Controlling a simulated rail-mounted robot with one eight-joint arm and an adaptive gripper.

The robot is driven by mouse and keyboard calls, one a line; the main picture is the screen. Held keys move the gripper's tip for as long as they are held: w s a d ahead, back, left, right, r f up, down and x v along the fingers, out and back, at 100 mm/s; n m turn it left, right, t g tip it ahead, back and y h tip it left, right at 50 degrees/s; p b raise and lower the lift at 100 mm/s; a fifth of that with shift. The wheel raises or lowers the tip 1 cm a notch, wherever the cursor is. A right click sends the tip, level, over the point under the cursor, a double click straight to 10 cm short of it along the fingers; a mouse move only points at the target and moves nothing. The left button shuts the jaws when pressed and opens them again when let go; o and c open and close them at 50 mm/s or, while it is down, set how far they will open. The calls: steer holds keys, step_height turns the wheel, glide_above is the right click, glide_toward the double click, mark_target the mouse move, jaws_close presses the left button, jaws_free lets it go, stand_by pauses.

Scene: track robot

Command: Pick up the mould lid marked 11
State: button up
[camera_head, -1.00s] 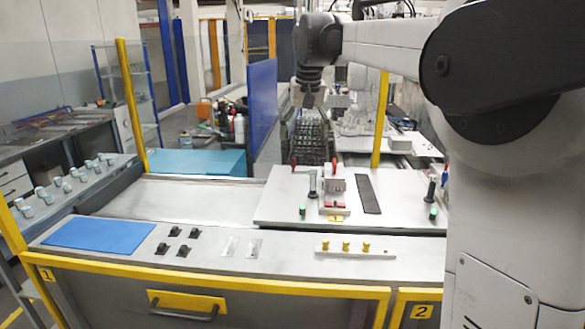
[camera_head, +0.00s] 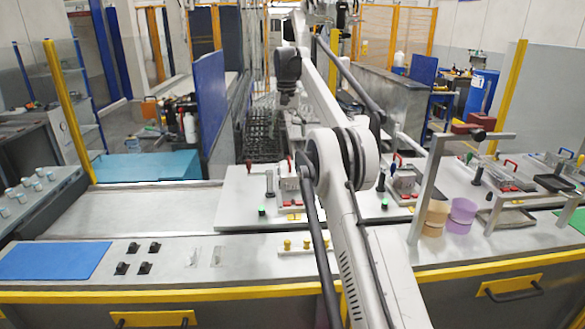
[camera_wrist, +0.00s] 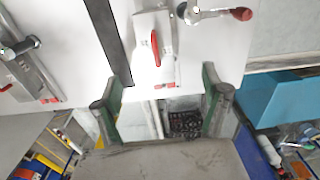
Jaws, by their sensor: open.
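My gripper (camera_head: 288,98) hangs above the back of the workbench in the head view. In the wrist view my gripper (camera_wrist: 160,103) has its two fingers wide apart, with nothing between them. A mould with a red handle (camera_wrist: 155,45) lies beyond the fingertips in the wrist view. In the head view a mould with red parts (camera_head: 289,188) stands on the white board, in front of my gripper. No marking 11 is readable on any lid.
A grey frame (camera_head: 436,165) rises at right beside an orange cup (camera_head: 433,217) and a purple cup (camera_head: 461,214). A blue mat (camera_head: 54,260) and black clips (camera_head: 134,248) lie at front left. The metal surface behind them is clear.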

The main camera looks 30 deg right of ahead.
steer(key=shift+w+d+f, duration=0.1)
steer(key=shift+d+f, duration=0.45)
steer(key=shift+f, duration=0.15)
step_height(320, 180, down, 8)
steer(key=shift+r, duration=0.1)
steer(key=shift+f+p, duration=0.35)
steer(key=shift+f, duration=2.45)
steer(key=shift+c, duration=0.4)
steer(key=c, duration=1.5)
steer(key=shift+r, duration=0.15)
